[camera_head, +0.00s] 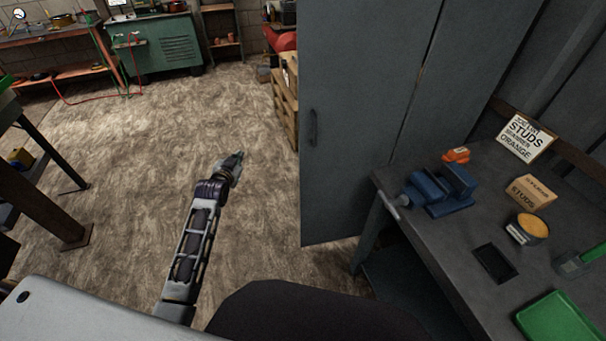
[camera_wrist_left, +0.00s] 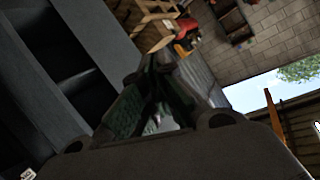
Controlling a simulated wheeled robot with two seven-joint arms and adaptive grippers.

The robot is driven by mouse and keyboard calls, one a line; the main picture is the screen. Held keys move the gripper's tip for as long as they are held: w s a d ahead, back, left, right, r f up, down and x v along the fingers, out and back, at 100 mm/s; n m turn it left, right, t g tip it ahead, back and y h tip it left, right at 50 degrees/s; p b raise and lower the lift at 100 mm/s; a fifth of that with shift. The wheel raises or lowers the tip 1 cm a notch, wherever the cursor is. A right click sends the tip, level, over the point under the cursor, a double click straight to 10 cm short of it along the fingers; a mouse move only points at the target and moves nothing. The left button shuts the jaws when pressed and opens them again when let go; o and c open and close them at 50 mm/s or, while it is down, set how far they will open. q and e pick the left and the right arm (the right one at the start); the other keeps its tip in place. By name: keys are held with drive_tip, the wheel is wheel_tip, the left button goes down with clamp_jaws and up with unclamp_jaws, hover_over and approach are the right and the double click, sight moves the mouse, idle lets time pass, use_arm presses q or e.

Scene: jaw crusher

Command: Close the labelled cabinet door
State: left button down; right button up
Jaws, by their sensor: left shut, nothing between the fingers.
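A tall grey cabinet door (camera_head: 365,110) with a dark handle (camera_head: 313,128) fills the upper middle of the head view. A seam with a hinge-like spot divides it from another grey panel (camera_head: 465,75) to its right. In the left wrist view, an open cabinet (camera_wrist_left: 62,72) shows dark shelves, so its door stands open. I cannot read a label on the door. My left gripper (camera_head: 238,158) is shut and empty, over the floor left of the door and apart from it; its fingers also show in the left wrist view (camera_wrist_left: 155,105). My right gripper is out of view.
A workbench (camera_head: 440,240) at right holds a blue vise (camera_head: 440,190), a STUDS sign (camera_head: 526,137), a box (camera_head: 531,193) and a green tray (camera_head: 555,320). Wooden crates (camera_head: 284,105) stand behind the door. The floor (camera_head: 130,190) left of it is clear.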

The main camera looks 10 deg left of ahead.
use_arm(q)
drive_tip(key=s+d+f+m+t+h+b, duration=0.1)
drive_tip(key=s+d+f+m+h+b, duration=0.1)
drive_tip(key=d+m+b, duration=0.2)
drive_tip(key=s+d+f+m+t+h+b, duration=0.1)
drive_tip(key=s+d+f+m+h+b, duration=0.1)
drive_tip(key=d+m, duration=0.7)
drive_tip(key=s+d+f+m+t+h+b, duration=0.1)
drive_tip(key=s+d+f+m+h+b, duration=0.1)
drive_tip(key=s+d+m+h+b, duration=0.1)
drive_tip(key=d+m+h+b, duration=0.1)
drive_tip(key=d+m+b, duration=0.1)
drive_tip(key=d+m, duration=0.1)
drive_tip(key=shift+s+d+f+b, duration=0.3)
drive_tip(key=shift+d+f, duration=0.1)
drive_tip(key=shift+d, duration=0.45)
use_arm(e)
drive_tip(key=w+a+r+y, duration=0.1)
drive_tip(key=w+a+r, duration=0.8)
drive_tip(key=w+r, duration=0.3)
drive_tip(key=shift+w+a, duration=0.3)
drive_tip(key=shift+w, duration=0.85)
use_arm(q)
drive_tip(key=shift+w, duration=0.2)
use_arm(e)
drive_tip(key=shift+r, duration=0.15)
